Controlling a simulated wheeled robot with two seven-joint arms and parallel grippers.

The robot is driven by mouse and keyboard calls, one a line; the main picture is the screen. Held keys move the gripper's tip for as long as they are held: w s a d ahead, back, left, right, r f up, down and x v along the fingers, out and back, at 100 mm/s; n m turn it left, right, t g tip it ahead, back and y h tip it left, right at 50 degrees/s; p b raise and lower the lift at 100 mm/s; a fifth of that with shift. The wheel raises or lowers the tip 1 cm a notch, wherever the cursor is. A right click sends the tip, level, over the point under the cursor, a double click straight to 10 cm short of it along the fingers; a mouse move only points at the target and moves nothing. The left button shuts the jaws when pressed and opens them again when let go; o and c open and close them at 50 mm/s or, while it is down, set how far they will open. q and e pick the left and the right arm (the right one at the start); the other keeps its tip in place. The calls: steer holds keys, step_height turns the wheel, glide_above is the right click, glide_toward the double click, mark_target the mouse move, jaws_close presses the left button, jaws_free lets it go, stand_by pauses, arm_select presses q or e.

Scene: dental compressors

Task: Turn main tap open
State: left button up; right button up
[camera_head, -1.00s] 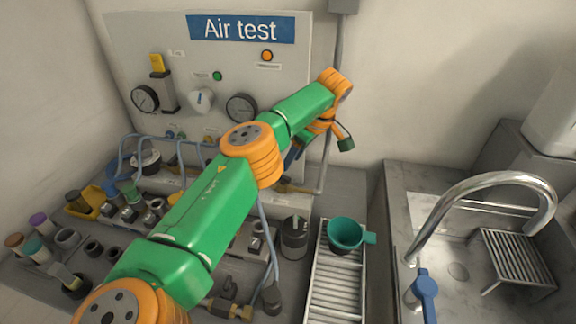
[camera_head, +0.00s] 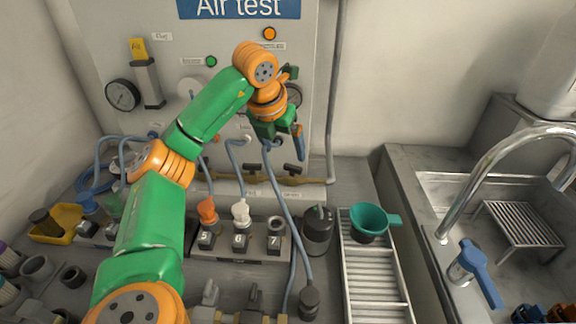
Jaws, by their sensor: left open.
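No label reading main tap is legible. A brass pipe (camera_head: 305,181) with dark tap handles (camera_head: 293,168) runs along the foot of the air test panel (camera_head: 315,60). A yellow tag (camera_head: 138,48) tops a grey block (camera_head: 148,82) at the panel's upper left. My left gripper (camera_head: 284,142) is open, in front of the panel's lower right and above the brass pipe. It appears empty and apart from the handles. A dark, blue and orange part at the bottom right corner looks like my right gripper (camera_head: 541,314).
A numbered block (camera_head: 240,254) with orange and white plugs stands below the pipe, with blue hoses crossing nearby. A dark canister (camera_head: 318,230), a rack (camera_head: 372,285) and a green cup (camera_head: 372,219) stand to the right. The sink tap (camera_head: 473,268) is farther right.

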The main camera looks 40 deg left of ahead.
mark_target(293, 167)
arm_select(q)
steer(key=x, duration=0.6)
steer(key=shift+w+d, duration=0.35)
steer(key=shift+w, duration=0.05)
steer(key=shift+a+f, duration=0.15)
steer(key=shift+f, duration=0.15)
steer(key=c, duration=0.6)
steer(key=shift+r, duration=0.1)
steer(key=c, duration=0.8)
steer(key=shift+d+r+n+g+y+p, duration=0.1)
steer(key=shift+d+n+g+y+p, duration=0.1)
steer(key=shift+n+p, duration=0.3)
steer(key=shift+d+r+n+g+y+p, duration=0.1)
steer(key=shift+n+y+p, duration=0.15)
steer(key=shift+n, duration=0.45)
steer(key=shift+w+f+n+p, duration=0.1)
steer(key=shift+n+p, duration=0.2)
steer(key=shift+n, duration=0.3)
steer(key=shift+f+n+y, duration=0.15)
steer(key=shift+n+y, duration=0.2)
steer(key=shift+n, duration=0.15)
arm_select(e)
steer(key=shift+w+d+r, duration=0.2)
steer(key=shift+r, duration=0.25)
steer(key=shift+w+d+r, duration=0.15)
steer(key=shift+r, duration=0.3)
arm_select(q)
steer(key=o, duration=1.4)
